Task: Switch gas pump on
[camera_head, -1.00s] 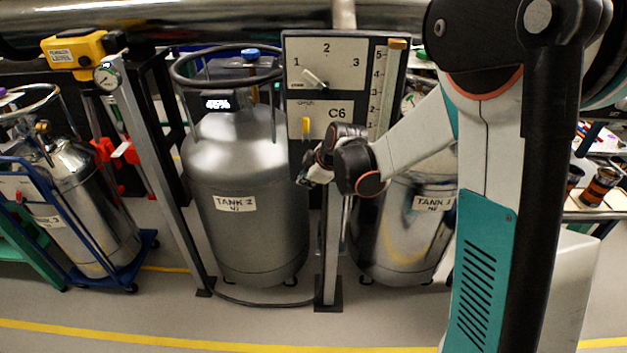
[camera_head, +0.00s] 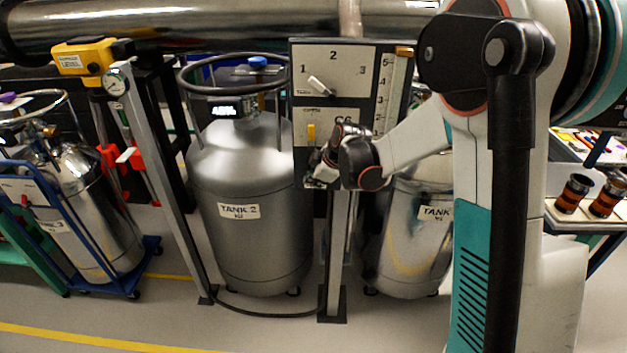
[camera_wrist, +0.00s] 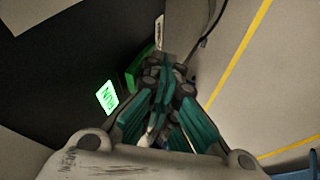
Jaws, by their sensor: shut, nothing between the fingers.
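The control panel (camera_head: 384,62) stands between two tanks, with a white dial (camera_head: 321,87) numbered 1 to 3 on top. A lit green indicator (camera_wrist: 107,97) shows on the dark surface to the left. I cannot tell whether the fingertips touch anything.
Tank 2 (camera_head: 246,170) stands left of the panel post and another tank (camera_head: 412,245) right of it, partly behind my arm. A blue cart with a cylinder (camera_head: 85,200) is at far left. A large pipe (camera_head: 200,28) crosses above. The front floor is clear.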

